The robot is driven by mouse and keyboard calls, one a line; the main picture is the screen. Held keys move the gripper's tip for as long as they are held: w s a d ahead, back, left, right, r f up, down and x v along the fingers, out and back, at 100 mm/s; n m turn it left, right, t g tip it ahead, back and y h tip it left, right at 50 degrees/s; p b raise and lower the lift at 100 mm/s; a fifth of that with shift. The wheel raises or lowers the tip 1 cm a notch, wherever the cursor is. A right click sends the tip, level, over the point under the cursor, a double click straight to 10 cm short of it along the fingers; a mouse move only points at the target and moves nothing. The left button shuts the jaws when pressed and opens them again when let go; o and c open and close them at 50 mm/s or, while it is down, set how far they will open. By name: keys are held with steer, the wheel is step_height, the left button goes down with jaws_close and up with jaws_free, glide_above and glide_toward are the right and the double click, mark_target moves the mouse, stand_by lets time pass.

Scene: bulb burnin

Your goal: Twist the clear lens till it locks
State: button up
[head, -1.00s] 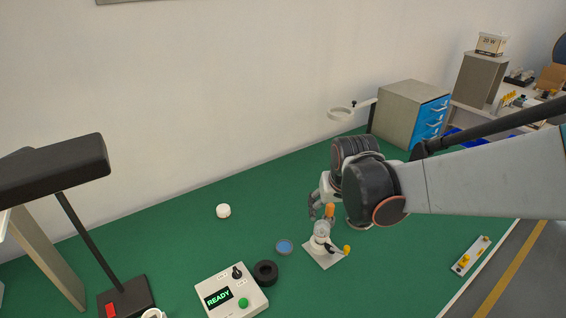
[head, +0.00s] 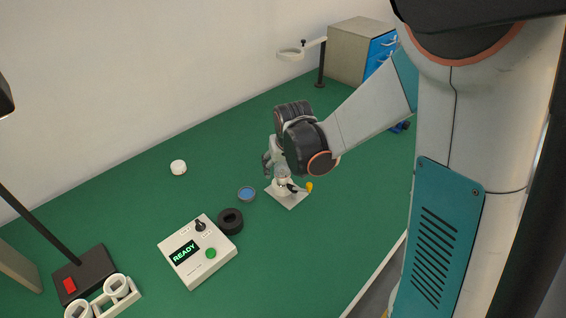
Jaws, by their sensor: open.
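The clear lens (head: 284,182) shows small and pale on top of a fixture with a white square base plate (head: 292,203), on the green bench. A yellow knob (head: 309,187) on a dark lever sticks out at the fixture's right. My gripper (head: 273,168) is open, just above and left of the lens. My wrist hides part of the fingers and the space around the lens. I cannot tell whether a finger touches it, nor how the lens is seated.
A blue-centred disc (head: 247,193), a black ring (head: 230,221) and a control box (head: 198,252) reading READY lie left of the fixture. A white round piece (head: 178,167) lies farther back.

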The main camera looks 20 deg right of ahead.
steer(key=shift+w+f, duration=0.1)
steer(key=shift+f, duration=0.2)
steer(key=shift+c, duration=0.5)
steer(key=c, duration=1)
steer(key=shift+a+m+h, duration=0.1)
steer(key=shift+m+h, duration=0.4)
steer(key=shift+m, duration=1)
